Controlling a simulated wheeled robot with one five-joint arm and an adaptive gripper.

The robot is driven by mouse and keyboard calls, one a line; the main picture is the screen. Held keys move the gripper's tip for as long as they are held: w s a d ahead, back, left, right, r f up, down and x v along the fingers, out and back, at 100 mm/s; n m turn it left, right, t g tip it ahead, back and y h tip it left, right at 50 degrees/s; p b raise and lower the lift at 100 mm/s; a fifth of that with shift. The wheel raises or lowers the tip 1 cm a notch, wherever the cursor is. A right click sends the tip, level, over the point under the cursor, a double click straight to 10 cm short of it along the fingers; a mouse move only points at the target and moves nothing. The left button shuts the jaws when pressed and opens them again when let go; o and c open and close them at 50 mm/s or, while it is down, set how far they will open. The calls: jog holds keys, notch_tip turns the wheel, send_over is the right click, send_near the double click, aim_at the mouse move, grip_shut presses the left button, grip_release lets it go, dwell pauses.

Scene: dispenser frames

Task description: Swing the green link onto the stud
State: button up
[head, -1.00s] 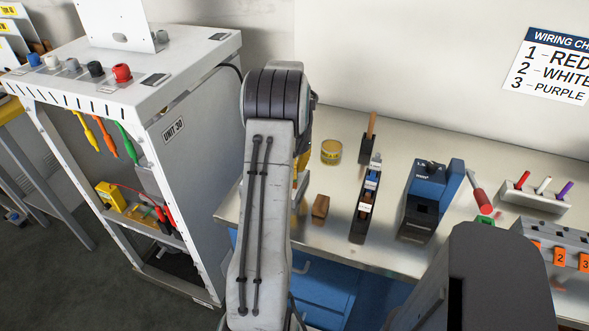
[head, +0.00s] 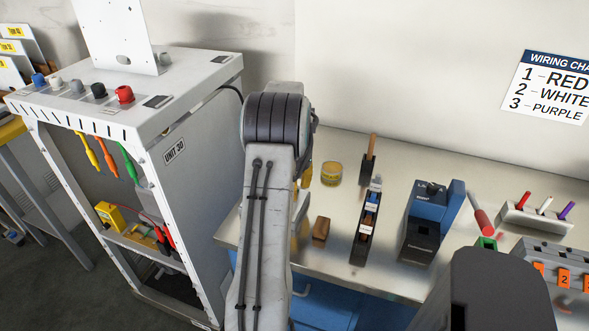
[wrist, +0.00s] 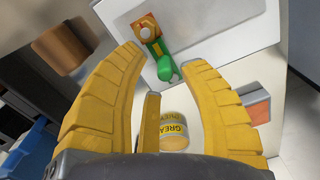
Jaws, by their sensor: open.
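In the wrist view a green link (wrist: 156,50) with a rounded green end (wrist: 165,69) lies on a white panel (wrist: 205,32). Its upper end meets an orange-brown plate with a pale round head (wrist: 147,33); I cannot tell whether that head is the stud or a pivot. My gripper (wrist: 172,70) is open, its yellow fingers spread either side of the view, with the link's rounded end showing between the tips. I see no contact. In the head view my arm hides the link and most of the gripper.
A grease tin (head: 331,173), a brown block (head: 321,229), a black rack (head: 365,227) and a blue device (head: 433,222) stand on the bench. The grey UNIT 30 cabinet (head: 185,190) stands left of my arm. A wiring chart (head: 550,88) hangs on the wall.

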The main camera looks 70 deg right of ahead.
notch_tip(320, 180, up, 10)
jog(key=shift+r, duration=0.25)
dwell(1.0)
